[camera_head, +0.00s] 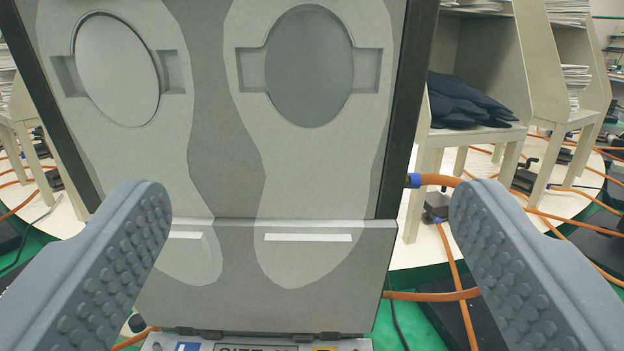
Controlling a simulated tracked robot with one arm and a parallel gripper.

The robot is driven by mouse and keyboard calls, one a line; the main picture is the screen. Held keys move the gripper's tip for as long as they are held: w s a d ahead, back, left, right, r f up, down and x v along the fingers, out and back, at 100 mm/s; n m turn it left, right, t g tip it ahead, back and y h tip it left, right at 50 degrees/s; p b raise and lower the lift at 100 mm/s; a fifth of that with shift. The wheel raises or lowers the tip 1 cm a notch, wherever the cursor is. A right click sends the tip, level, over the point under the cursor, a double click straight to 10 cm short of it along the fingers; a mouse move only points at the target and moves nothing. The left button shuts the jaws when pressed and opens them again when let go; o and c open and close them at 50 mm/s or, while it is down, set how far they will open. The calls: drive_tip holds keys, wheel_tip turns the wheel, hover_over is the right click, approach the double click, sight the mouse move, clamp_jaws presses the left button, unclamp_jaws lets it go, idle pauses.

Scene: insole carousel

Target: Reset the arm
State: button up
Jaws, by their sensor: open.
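My gripper (308,240) is open and empty, with its two grey studded fingers at the lower left and lower right. Between and beyond them stands a grey insole fixture panel (215,130) with two insole-shaped outlines. Each outline has an oval recess near its top, the left oval (117,70) and the right oval (309,66). White strips cross the lower part of the outlines. No insole shows between the fingers. The fingers appear apart from the panel.
A beige stand (490,60) at the right holds a dark stack of insoles (466,100). Orange hoses (432,295) and cables run over the round pale platform (405,255) and green floor. A label plate (260,346) sits at the panel's foot.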

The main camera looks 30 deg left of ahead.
drive_tip(key=s+d+r+m+t+h, duration=0.15)
drive_tip(key=d+r+h, duration=0.45)
drive_tip(key=r, duration=0.6)
drive_tip(key=s+d+r+m+t+h, duration=0.1)
drive_tip(key=s+d+r+m+h, duration=0.25)
drive_tip(key=d+r, duration=0.65)
drive_tip(key=s+d+r+m+g+h, duration=0.1)
drive_tip(key=s+r, duration=0.6)
drive_tip(key=s, duration=0.3)
drive_tip(key=s+d+r+m+g, duration=0.1)
drive_tip(key=s+r+g, duration=0.1)
drive_tip(key=s+r, duration=0.6)
drive_tip(key=shift+s+h, duration=0.35)
drive_tip(key=shift+s, duration=0.55)
